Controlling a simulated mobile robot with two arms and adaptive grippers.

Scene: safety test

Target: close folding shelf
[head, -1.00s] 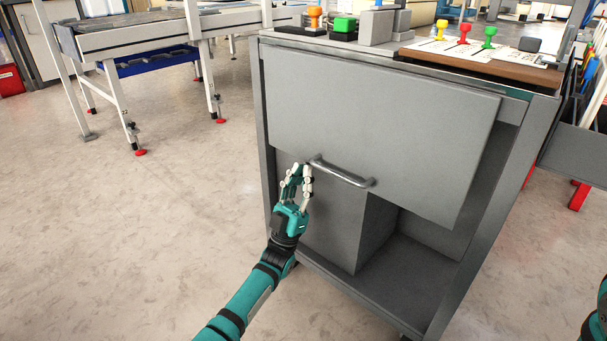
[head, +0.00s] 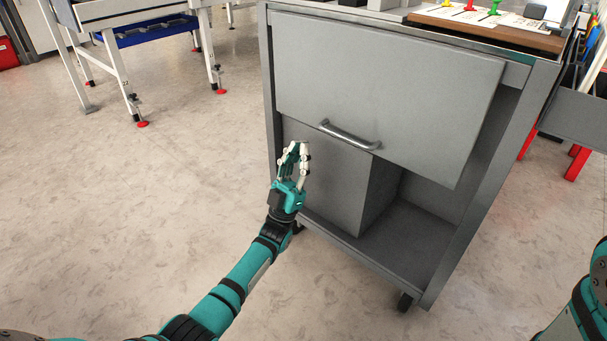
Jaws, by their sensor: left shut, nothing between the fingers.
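The folding shelf is a flat grey panel (head: 385,85) on the front of a grey cart, hanging down over the upper part of its front. A curved metal handle (head: 349,136) sits near the panel's lower edge. My left gripper (head: 292,150) is shut and empty. In the picture it lies below and to the left of the handle, apart from it, in front of the cart's lower left. Of my right arm (head: 585,305) only a part shows at the lower right edge; its gripper is out of view.
Below the panel the cart has a grey box (head: 335,185) and an open lower shelf (head: 400,250). Game pieces and a board (head: 480,30) lie on top. A white-legged table (head: 115,70) stands at the left. The floor (head: 130,220) at left is clear.

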